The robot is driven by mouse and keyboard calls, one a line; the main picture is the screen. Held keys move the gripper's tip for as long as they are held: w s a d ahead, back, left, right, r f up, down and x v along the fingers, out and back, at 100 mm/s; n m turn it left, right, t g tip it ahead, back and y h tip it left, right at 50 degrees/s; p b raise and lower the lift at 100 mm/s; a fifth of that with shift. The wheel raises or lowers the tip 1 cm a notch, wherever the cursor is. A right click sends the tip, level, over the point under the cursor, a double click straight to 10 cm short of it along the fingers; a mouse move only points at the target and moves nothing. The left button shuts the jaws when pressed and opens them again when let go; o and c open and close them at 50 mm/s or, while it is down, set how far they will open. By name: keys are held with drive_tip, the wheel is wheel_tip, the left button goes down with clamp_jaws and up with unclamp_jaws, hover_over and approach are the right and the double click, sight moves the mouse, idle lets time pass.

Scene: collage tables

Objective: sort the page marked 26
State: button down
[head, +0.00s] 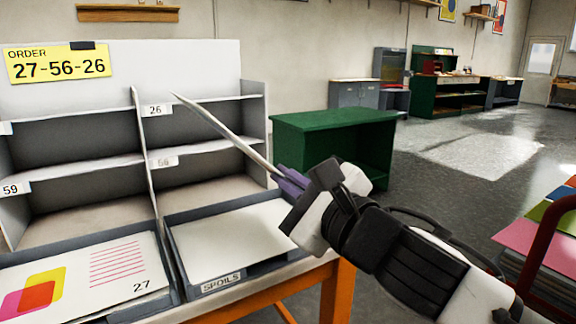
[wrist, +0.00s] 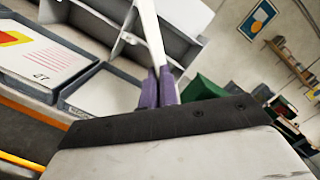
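My gripper (head: 290,183) is in front of the right side of the rack, with its purple fingers shut on a thin pale sheet (head: 225,132). The sheet is seen nearly edge-on and slants up and left across the slots; its marking cannot be read. In the wrist view the sheet (wrist: 152,35) rises from between the fingers (wrist: 158,88). The slot label 26 (head: 156,110) is on the upper right shelf of the grey rack (head: 252,120). A yellow order card (head: 60,63) reads 27-56-26.
A page marked 27 (head: 95,275) lies in the left front tray (head: 172,300). The tray labelled SPOILS (head: 222,282) has a blank white surface inside. Labels 59 (head: 14,189) and a faint 56 (head: 165,162) mark other slots. A green cabinet (head: 335,122) stands behind.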

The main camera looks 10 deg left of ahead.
drive_tip(key=shift+r, duration=0.1)
drive_tip(key=shift+w+r+n+p, duration=0.15)
drive_tip(key=shift+n+p, duration=0.25)
drive_tip(key=shift+p, duration=0.45)
drive_tip(key=shift+n+p, duration=0.35)
drive_tip(key=shift+n, duration=0.35)
drive_tip(key=n, duration=0.2)
drive_tip(key=shift+f+n+g, duration=0.25)
drive_tip(key=shift+n+g, duration=0.05)
drive_tip(key=shift+g, duration=0.1)
drive_tip(key=n, duration=0.3)
drive_tip(key=shift+f, duration=0.15)
drive_tip(key=shift+n+b, duration=0.35)
drive_tip(key=shift+n, duration=0.35)
